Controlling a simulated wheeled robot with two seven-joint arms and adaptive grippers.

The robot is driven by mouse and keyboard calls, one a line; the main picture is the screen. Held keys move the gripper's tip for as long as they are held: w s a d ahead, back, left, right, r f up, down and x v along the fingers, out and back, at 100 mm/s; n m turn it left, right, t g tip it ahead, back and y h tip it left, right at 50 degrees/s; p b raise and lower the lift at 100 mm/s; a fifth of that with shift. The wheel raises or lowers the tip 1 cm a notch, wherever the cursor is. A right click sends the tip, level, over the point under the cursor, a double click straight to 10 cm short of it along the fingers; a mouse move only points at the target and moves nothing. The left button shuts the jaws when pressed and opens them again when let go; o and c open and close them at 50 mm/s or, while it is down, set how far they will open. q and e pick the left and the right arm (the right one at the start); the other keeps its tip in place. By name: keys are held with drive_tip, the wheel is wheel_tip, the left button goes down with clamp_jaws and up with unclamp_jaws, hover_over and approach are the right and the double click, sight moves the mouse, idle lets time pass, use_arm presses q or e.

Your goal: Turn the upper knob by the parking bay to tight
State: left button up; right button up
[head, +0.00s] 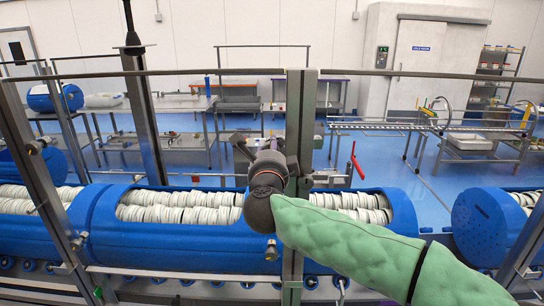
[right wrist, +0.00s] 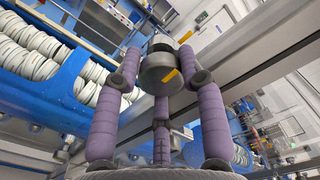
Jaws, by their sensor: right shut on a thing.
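My right gripper (head: 270,165), at the end of a green-sleeved arm, is at the middle upright post (head: 300,130) of the frame in the head view. In the right wrist view its purple padded fingers (right wrist: 160,80) are shut around a round grey knob (right wrist: 155,68) with an orange-yellow mark on its face. The gripper mostly hides this knob in the head view. A lower knob (head: 272,250) shows on the same post, below the gripper. My left gripper is not in view.
Blue tubs (head: 180,245) filled with white rings lie behind the rails. The left post carries two more knobs, an upper one (head: 40,145) and a lower one (head: 79,242). A horizontal rail (head: 420,73) crosses above the arm. A red lever (head: 356,162) stands behind the post.

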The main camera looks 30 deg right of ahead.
drive_tip(key=shift+w+a+f, duration=0.1)
drive_tip(key=shift+a+f, duration=0.05)
drive_tip(key=shift+a, duration=0.1)
drive_tip(key=o, duration=1)
drive_tip(key=shift+o, duration=0.6)
drive_tip(key=shift+w+a, duration=0.2)
drive_tip(key=v, duration=1.2)
drive_tip(key=shift+s+d, duration=0.2)
